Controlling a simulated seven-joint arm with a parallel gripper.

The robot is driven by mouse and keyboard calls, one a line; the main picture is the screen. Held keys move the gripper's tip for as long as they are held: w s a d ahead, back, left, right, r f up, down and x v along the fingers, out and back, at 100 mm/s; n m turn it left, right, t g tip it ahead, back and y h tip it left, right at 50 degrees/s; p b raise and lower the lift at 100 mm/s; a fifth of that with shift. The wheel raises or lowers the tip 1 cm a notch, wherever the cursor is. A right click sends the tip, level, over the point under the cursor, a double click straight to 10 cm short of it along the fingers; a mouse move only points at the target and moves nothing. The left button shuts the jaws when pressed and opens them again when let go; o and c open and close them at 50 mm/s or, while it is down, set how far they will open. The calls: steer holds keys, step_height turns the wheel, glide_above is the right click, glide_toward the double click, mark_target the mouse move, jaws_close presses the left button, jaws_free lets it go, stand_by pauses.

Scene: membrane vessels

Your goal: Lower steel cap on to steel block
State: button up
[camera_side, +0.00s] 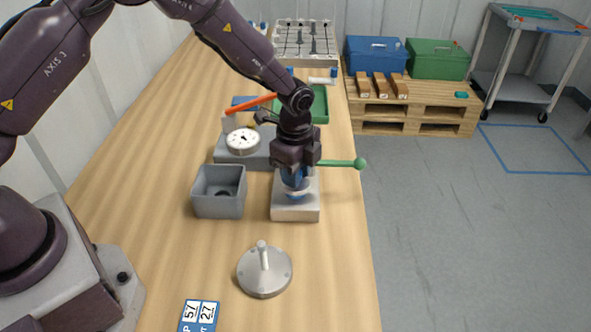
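The steel block (295,212) is a pale grey block standing on the wooden bench near the middle. The steel cap (264,275) is a round grey disc with small holes and an upright post. It lies flat on the bench in front of the block, apart from it. My gripper (295,184) points down directly over the block. Blue parts and a pale rounded shape show at its fingertips, just above or touching the block's top. I cannot tell whether the fingers are open or hold something there. The gripper hides part of the block's top.
A grey open bin (219,207) stands left of the block. Behind are a dial gauge (242,140) on a grey base, an orange lever (250,106), and a green-knobbed handle (345,163) reaching right. A number card (199,316) lies at the front. Bench around the cap is clear.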

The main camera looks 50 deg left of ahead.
steer(key=o, duration=0.5)
steer(key=shift+o, duration=0.2)
step_height(320, 180, up, 13)
stand_by(0.5)
steer(key=s+a+r+n+t, duration=0.2)
steer(key=s+r+n, duration=0.5)
steer(key=s, duration=0.6)
steer(key=s+a+r+n+t, duration=0.3)
steer(key=s+a+r+n, duration=0.2)
steer(key=s+r+n, duration=0.3)
steer(key=s, duration=0.4)
steer(key=shift+s+n+t, duration=0.3)
steer(key=shift+s+n, duration=0.05)
steer(key=shift+n, duration=0.05)
